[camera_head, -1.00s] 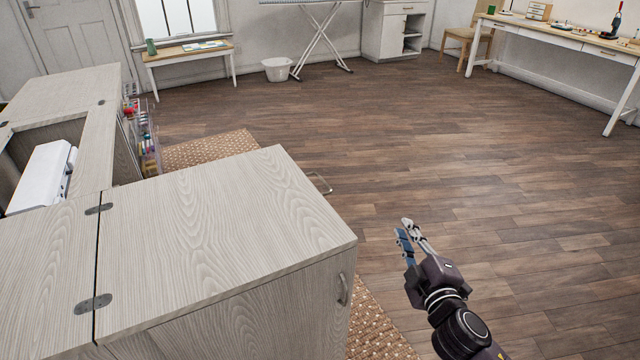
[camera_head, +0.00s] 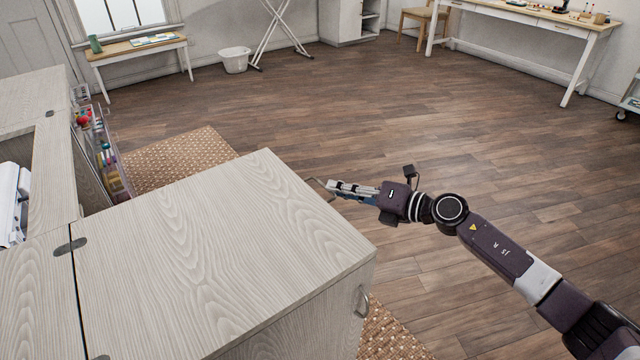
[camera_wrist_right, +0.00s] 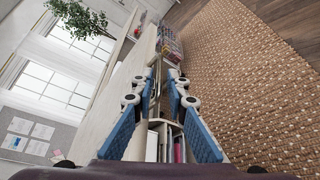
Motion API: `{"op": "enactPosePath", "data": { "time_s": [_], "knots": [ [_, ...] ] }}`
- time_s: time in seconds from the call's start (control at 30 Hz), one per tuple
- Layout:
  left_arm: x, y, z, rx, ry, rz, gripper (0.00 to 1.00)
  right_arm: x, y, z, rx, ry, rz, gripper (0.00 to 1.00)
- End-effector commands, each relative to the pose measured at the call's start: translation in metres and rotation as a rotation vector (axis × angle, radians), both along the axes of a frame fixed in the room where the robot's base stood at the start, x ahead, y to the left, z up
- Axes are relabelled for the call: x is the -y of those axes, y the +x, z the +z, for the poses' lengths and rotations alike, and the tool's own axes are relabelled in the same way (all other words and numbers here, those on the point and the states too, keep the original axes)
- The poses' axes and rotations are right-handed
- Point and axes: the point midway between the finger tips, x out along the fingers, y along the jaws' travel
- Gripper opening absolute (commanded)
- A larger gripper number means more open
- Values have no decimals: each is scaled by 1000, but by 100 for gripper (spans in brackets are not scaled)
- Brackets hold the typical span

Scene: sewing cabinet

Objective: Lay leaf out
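The pale wood-grain leaf (camera_head: 215,245) of the sewing cabinet lies flat as a top panel, with a dark hinge (camera_head: 70,246) along its left seam. My right gripper (camera_head: 334,187) points left just beyond the leaf's far right edge, beside a thin metal handle (camera_head: 318,184). In the right wrist view, the blue-padded fingers of my right gripper (camera_wrist_right: 162,78) stand apart, with the pale cabinet (camera_wrist_right: 124,80) to the left. I cannot tell whether the fingers touch the handle. My left gripper is out of view.
A woven rug (camera_head: 178,160) lies behind the cabinet; it also fills the right of the wrist view (camera_wrist_right: 245,75). A clear thread organizer (camera_head: 105,160) hangs at the cabinet's inner side. Another handle (camera_head: 362,302) is on the near side. The wooden floor (camera_head: 430,130) is mostly clear.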

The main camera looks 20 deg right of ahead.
Motion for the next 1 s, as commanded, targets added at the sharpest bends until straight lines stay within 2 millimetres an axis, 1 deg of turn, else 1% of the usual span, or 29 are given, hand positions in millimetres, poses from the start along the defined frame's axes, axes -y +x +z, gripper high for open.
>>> {"op": "enactPosePath", "data": {
  "time_s": [0.03,0.1,0.2,0.33,0.67,0.8,1.0],
  "knots": [
    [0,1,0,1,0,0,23,-6,8,-1,2,5,-1,14],
    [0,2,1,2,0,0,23,-13,16,-3,2,5,-1,14],
    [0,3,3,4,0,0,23,-22,27,-7,2,4,-1,14],
    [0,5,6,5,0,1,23,-29,35,-9,1,5,-2,14],
    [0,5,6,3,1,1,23,-31,37,-11,0,3,-2,14],
    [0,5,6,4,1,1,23,-31,37,-10,0,3,-2,0],
    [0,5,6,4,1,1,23,-31,37,-10,0,3,-2,0]
  ]
}}
